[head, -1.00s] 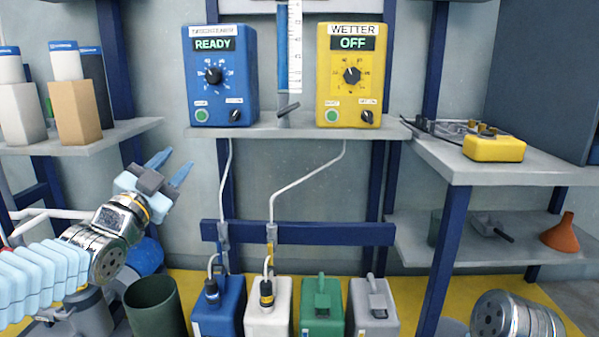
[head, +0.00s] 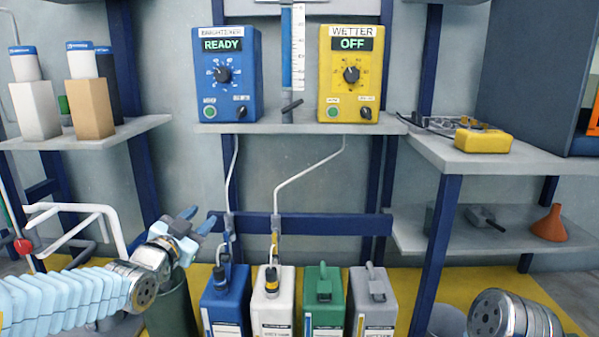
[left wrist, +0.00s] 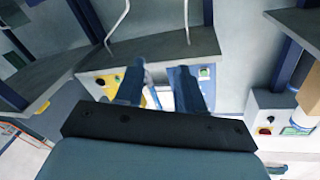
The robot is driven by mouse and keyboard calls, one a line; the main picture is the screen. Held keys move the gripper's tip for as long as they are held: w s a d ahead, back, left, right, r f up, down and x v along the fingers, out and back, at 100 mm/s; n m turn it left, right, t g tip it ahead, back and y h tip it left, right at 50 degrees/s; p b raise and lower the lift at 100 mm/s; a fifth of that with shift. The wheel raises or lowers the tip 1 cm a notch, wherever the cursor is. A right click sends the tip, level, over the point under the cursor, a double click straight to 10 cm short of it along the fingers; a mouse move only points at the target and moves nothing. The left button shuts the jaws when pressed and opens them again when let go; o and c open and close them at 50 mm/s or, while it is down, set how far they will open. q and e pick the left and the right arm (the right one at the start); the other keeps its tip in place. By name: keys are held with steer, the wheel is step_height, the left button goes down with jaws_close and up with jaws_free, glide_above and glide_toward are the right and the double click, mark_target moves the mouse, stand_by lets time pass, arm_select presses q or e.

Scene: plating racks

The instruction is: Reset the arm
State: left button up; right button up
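My left arm comes in from the left in the head view. Its gripper (head: 198,219) hangs in free air in front of the rack, below the blue READY control box (head: 227,95) and above a dark green bin (head: 172,308). Its two blue fingers are spread with nothing between them; in the left wrist view the fingers (left wrist: 158,80) are also apart and empty. My right gripper is out of view; only a round metal joint of my right arm shows at the bottom right.
A yellow WETTER box (head: 351,95) reading OFF stands on the middle shelf (head: 290,128). Blue, white, green and grey canisters (head: 222,305) stand below. White bent pipes (head: 95,212) are behind my left arm. A right shelf (head: 480,160) holds a yellow device (head: 484,141).

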arm_select(q)
steer(key=s+d+f+n+g, duration=0.2)
steer(key=s+f+g, duration=0.1)
steer(key=f, duration=0.9)
steer(key=s+d+f+n+g+y, duration=0.1)
steer(key=s+f+n+g, duration=0.15)
steer(key=f, duration=1.05)
steer(key=s+d+f+n+g, duration=0.2)
steer(key=s+f+g, duration=0.15)
steer(key=f, duration=0.85)
steer(key=s+d+f+n+g, duration=0.2)
steer(key=s+f+g, duration=0.2)
steer(key=s+f, duration=0.5)
steer(key=s+d+f+n+g, duration=0.2)
steer(key=s+f+g, duration=0.3)
steer(key=s, duration=0.6)
step_height(320, 180, up, 15)
steer(key=d+t+p, duration=0.1)
steer(key=p, duration=1.5)
steer(key=shift+s, duration=0.3)
steer(key=shift+f+m, duration=0.1)
steer(key=shift+m, duration=0.15)
